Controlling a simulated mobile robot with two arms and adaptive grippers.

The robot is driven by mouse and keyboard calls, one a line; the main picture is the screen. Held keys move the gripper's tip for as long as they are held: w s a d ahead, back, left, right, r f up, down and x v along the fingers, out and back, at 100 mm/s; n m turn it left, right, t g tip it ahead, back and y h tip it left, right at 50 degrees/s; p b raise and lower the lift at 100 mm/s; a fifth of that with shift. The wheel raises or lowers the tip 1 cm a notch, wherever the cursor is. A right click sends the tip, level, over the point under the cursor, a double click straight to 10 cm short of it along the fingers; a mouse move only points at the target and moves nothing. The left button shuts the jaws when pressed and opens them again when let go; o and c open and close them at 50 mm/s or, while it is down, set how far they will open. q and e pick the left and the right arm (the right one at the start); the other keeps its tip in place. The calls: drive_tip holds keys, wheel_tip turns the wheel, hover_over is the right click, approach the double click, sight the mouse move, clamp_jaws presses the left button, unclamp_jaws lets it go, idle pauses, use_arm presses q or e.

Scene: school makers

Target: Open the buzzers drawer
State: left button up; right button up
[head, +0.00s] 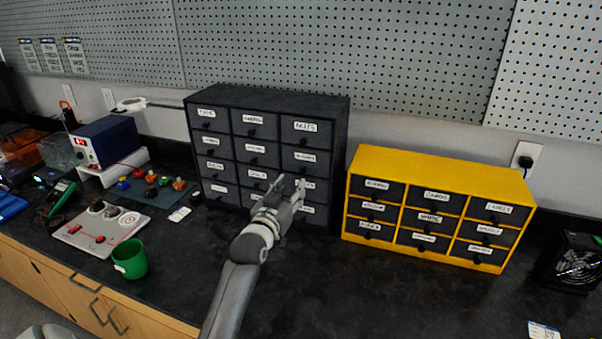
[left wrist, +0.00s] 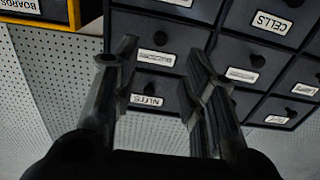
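A dark drawer cabinet (head: 222,92) stands at the back of the bench, with white-labelled drawers in three columns. The buzzers drawer (head: 320,160) appears to be the one below the nuts drawer (head: 322,132) in the right column; its label is small and hard to read. It looks shut. In the left wrist view, which is upside down, the likely buzzers label (left wrist: 155,58) shows between my fingers, with the nuts label (left wrist: 146,101) under it. My left gripper (head: 290,183) is open and empty in front of the right column's lower drawers, hiding part of them. My right gripper is out of view.
A yellow cabinet (head: 440,158) with dark drawers stands close on the right. A black fan (head: 577,265) sits far right. The front middle bench is clear.

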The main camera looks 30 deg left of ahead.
sight(302, 172)
use_arm(q)
drive_tip(key=x, duration=0.7)
drive_tip(key=shift+f+p, duration=0.1)
drive_tip(key=shift+p, duration=0.25)
drive_tip(key=shift+w, duration=0.45)
drive_tip(key=shift+c, duration=0.3)
clamp_jaws()
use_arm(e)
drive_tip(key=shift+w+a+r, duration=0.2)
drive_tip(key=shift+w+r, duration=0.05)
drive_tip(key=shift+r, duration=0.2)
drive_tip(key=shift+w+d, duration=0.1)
